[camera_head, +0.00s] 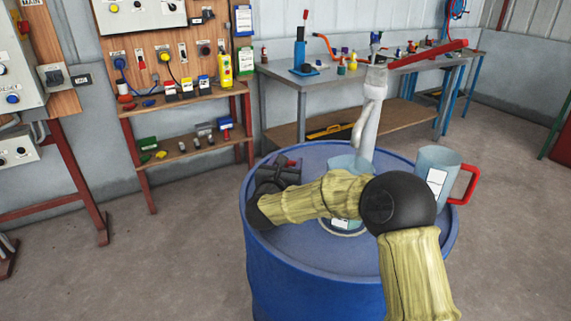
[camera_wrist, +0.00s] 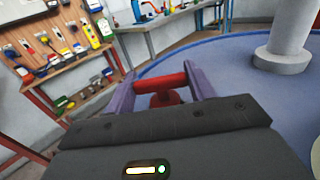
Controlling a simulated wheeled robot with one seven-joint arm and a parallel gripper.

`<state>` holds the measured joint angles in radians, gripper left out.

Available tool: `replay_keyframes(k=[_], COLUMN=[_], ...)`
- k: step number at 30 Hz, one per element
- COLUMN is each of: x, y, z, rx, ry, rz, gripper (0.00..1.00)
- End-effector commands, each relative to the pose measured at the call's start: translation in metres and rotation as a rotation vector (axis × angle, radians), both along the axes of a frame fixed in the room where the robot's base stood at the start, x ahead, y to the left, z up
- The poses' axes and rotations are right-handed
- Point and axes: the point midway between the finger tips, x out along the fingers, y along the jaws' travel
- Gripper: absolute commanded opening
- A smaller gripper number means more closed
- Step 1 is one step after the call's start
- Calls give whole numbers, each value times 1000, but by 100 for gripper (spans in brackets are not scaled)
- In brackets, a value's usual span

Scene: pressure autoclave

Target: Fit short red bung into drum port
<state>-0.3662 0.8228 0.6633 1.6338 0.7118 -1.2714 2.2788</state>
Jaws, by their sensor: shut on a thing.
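My gripper (camera_wrist: 160,82) is shut on the red bung (camera_wrist: 163,98), seen between the two purple fingers in the wrist view. The bung has a wide red bar across the fingers and a rounder red part below. The head view shows my gripper (camera_head: 288,166) at the left rear of the blue drum (camera_head: 280,255), over its top. The drum top (camera_wrist: 235,80) lies beyond and right of the bung in the wrist view. I cannot make out the open port in either view; my arm and gripper hide part of the top.
A grey hand pump (camera_head: 369,115) with a long red lever (camera_head: 428,53) stands on the drum. A grey jug (camera_head: 434,177) with a red handle stands at its right. A workbench (camera_head: 340,75) and a shelf rack (camera_head: 190,100) stand behind.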

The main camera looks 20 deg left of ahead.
Motion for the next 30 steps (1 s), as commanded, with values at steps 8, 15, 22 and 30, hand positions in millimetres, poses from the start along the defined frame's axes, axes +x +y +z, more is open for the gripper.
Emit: replay_keyframes(k=[8,15,22,30], x=[0,0,0,-12], y=[0,0,0,0], z=[-5,-5,-5,-5], rx=[1,1,0,-1], ry=[-1,0,0,0], rz=[0,0,0,2], gripper=[32,76,79,79])
